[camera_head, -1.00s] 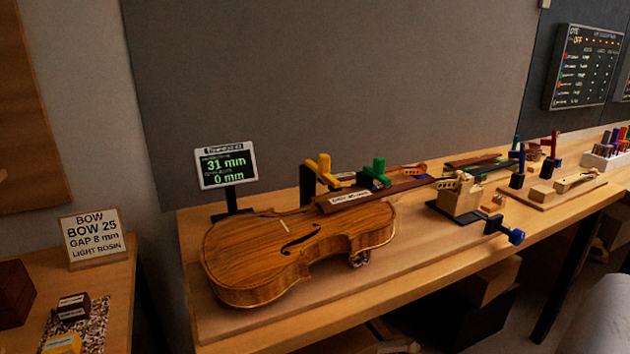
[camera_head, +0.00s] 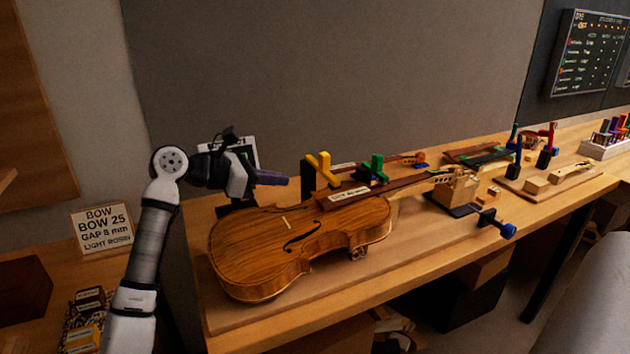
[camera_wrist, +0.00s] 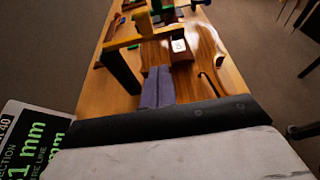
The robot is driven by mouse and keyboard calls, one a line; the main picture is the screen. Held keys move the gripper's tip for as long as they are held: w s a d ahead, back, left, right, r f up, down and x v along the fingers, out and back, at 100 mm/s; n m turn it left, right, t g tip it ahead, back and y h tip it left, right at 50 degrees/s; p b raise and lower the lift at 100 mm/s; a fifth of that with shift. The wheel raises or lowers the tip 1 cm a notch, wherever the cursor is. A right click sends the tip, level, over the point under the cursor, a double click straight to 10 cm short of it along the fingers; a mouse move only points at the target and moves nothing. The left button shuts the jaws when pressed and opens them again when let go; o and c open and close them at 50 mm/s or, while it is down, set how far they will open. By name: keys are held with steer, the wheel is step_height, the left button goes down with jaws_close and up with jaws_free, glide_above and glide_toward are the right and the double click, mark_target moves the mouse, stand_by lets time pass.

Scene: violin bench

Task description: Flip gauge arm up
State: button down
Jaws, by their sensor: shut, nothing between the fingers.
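A yellow arm (camera_head: 320,168) stands on a black post (camera_head: 308,185) at the violin's far side; I take it for the gauge arm. In the wrist view the yellow arm (camera_wrist: 130,43) reaches sideways from the black post (camera_wrist: 120,70) toward the violin (camera_wrist: 205,60). The violin (camera_head: 270,250) lies on the bench with a dark fingerboard. My gripper (camera_head: 285,180) is shut and empty, left of the black post and above the violin's far edge. Its purple-grey fingers (camera_wrist: 157,88) lie together in the wrist view, apart from the yellow arm.
A display (camera_head: 243,150) stands behind my gripper, mostly hidden; it also shows at the wrist view's left edge (camera_wrist: 30,140). A green piece (camera_head: 376,168) stands right of the yellow arm. A blue-knobbed clamp (camera_head: 508,231) juts from the bench's front.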

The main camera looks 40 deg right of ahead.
mark_target(321, 163)
steer(key=p+x, duration=0.3)
steer(key=x, duration=0.5)
steer(key=shift+s+d+r, duration=0.1)
steer(key=shift+s+d, duration=0.05)
steer(key=shift+d, duration=0.2)
steer(key=shift+s+d+f, duration=0.1)
steer(key=shift+d+f, duration=0.25)
steer(key=shift+d, duration=0.2)
steer(key=shift+r, duration=0.1)
steer(key=shift+a+r, duration=0.1)
steer(key=shift+r+n, duration=0.1)
steer(key=shift+n, duration=0.2)
